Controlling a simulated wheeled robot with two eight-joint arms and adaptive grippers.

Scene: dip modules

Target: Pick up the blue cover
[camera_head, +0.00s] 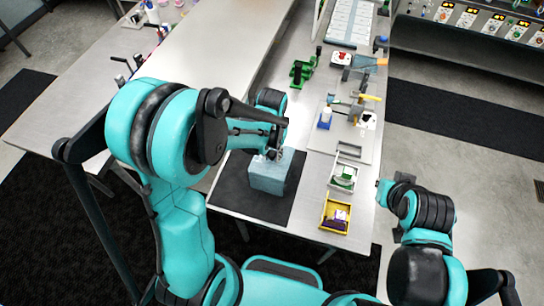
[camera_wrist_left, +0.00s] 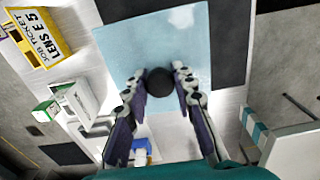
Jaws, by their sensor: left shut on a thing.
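The blue cover (camera_head: 267,176) is a pale, translucent blue box on a black mat (camera_head: 232,191) near the table's front edge. I cannot tell whether its bottom edge touches the mat. The left wrist view looks down on its flat top (camera_wrist_left: 130,50), which has a round black knob (camera_wrist_left: 160,82). My left gripper (camera_head: 274,152) is above the cover, with its two fingers (camera_wrist_left: 160,88) shut on the knob from both sides. What may lie under the cover cannot be made out. The right arm shows at the right, but its fingers do not show.
Right of the mat are a yellow job-ticket tray (camera_head: 336,216) and a white-and-green tray (camera_head: 344,177). Behind them is a board (camera_head: 322,137) with several small parts. A green tool (camera_head: 303,70) stands farther back.

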